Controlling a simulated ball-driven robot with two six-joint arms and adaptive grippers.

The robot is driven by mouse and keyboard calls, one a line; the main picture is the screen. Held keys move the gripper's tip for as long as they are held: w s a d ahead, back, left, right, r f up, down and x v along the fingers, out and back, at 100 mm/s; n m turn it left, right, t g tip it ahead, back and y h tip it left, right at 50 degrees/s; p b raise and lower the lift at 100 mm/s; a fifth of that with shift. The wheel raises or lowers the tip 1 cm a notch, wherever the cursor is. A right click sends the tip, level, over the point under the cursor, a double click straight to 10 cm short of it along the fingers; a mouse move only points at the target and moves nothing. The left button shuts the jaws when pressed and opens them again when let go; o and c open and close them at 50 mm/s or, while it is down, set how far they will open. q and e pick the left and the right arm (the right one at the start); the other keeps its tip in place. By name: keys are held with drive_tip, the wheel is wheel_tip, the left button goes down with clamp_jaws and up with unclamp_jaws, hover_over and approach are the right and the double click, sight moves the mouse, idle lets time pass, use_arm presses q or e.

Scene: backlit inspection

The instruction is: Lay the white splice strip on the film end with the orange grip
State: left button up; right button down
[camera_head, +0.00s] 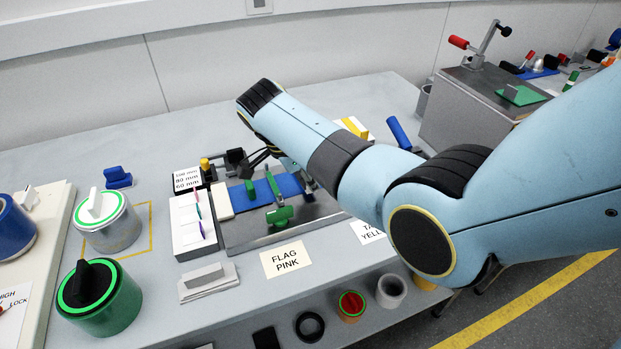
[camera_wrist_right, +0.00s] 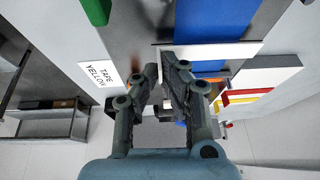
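A white strip with a raised grip (camera_head: 207,280) lies at the front of the bench, left of the FLAG PINK label; I take it for the splice strip. Blue film (camera_head: 262,192) lies across the grey metal splicing plate (camera_head: 240,232), with green pieces on it. The film also shows at the top of the right wrist view (camera_wrist_right: 212,28), near a pale band and a small orange part. My left gripper is out of view.
A white pen tray (camera_head: 190,240) stands left of the plate. Round pots (camera_head: 108,222) with green-ringed lids stand at the left. A FLAG PINK label (camera_head: 286,259) lies in front. A grey metal box (camera_head: 470,100) stands at the back right.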

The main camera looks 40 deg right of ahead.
drive_tip(key=shift+f+b, duration=0.55)
drive_tip(key=shift+f, duration=0.3)
drive_tip(key=c, duration=1.4)
unclamp_jaws()
drive_tip(key=shift+a+r, duration=0.1)
drive_tip(key=shift+r, duration=0.15)
drive_tip(key=v, duration=1.1)
drive_tip(key=shift+r, duration=0.3)
